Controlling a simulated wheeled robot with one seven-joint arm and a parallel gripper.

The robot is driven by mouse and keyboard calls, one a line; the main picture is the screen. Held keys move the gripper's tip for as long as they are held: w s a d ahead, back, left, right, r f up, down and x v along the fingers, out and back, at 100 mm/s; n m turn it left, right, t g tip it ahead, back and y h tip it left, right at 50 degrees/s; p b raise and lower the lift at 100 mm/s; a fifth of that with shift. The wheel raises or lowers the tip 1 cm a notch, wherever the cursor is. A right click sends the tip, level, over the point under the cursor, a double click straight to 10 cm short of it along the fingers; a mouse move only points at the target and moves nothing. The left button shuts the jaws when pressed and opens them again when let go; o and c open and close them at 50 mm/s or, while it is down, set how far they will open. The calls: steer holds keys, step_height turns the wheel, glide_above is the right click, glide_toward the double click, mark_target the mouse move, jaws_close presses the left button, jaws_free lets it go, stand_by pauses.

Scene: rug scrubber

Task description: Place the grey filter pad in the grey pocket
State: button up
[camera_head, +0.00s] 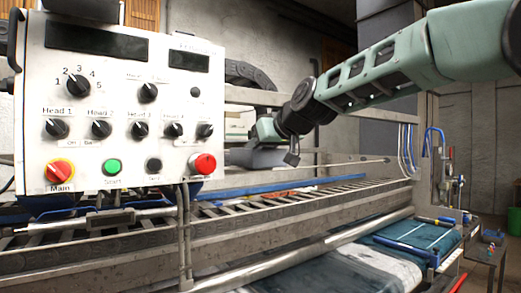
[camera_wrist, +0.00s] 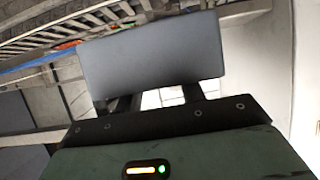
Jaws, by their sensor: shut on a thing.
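The grey filter pad (camera_wrist: 150,52) is a flat, plain grey rectangle in the upper middle of the wrist view. My gripper (camera_wrist: 152,96) is shut on it, with a dark finger showing on each side below the pad. The pad hides the fingertips and much of what lies beyond. I cannot make out the grey pocket in either view.
A white control panel (camera_head: 118,100) with knobs and buttons stands at left in the head view. Metal rails and a slatted conveyor (camera_head: 290,205) run across the machine. A wet blue-grey rug (camera_head: 335,270) lies at the front. Hoses (camera_head: 405,145) hang at right.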

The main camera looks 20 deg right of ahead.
steer(key=shift+f, duration=0.2)
steer(key=o, duration=0.7)
steer(key=shift+r, duration=0.15)
steer(key=b+v, duration=0.3)
steer(key=v, duration=0.9)
